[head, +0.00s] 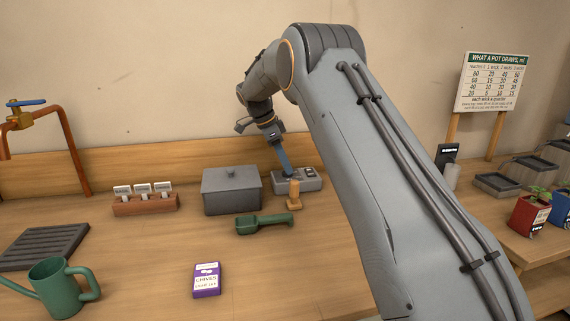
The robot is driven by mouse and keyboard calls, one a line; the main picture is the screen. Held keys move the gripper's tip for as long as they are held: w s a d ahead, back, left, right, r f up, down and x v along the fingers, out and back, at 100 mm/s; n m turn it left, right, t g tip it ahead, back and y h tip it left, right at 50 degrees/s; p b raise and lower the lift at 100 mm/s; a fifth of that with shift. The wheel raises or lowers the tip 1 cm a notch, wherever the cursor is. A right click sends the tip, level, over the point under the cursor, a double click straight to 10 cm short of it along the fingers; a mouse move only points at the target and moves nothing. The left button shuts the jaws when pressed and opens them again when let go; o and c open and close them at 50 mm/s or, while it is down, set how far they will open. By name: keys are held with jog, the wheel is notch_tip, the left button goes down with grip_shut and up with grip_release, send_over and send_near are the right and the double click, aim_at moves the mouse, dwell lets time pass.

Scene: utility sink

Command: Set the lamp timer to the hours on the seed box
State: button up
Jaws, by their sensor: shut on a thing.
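The seed box (207,280) is a small purple and white box lying on the bench at the front. It reads "CHIVES", with a smaller line below that seems to start with "LIGHT"; its number is too small to read surely. A low grey unit (309,185), which looks like the lamp timer, stands at the back near the wooden backboard, with a small dark panel on its right. My gripper (288,175) points down onto its left part and is shut on what appears to be its knob. The fingers hide the knob and its setting.
A grey lidded box (231,191) stands just left of the timer. A wooden peg-like thing (294,195) and a green scoop (264,224) are in front. A green watering can (62,284) stands front left. My arm covers the right of the bench.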

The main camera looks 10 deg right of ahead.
jog(key=o, duration=1)
jog(key=shift+o, duration=0.2)
jog(key=b+v, duration=0.1)
jog(key=v, duration=0.6)
jog(key=shift+a+r, duration=0.25)
jog(key=shift+r, duration=0.1)
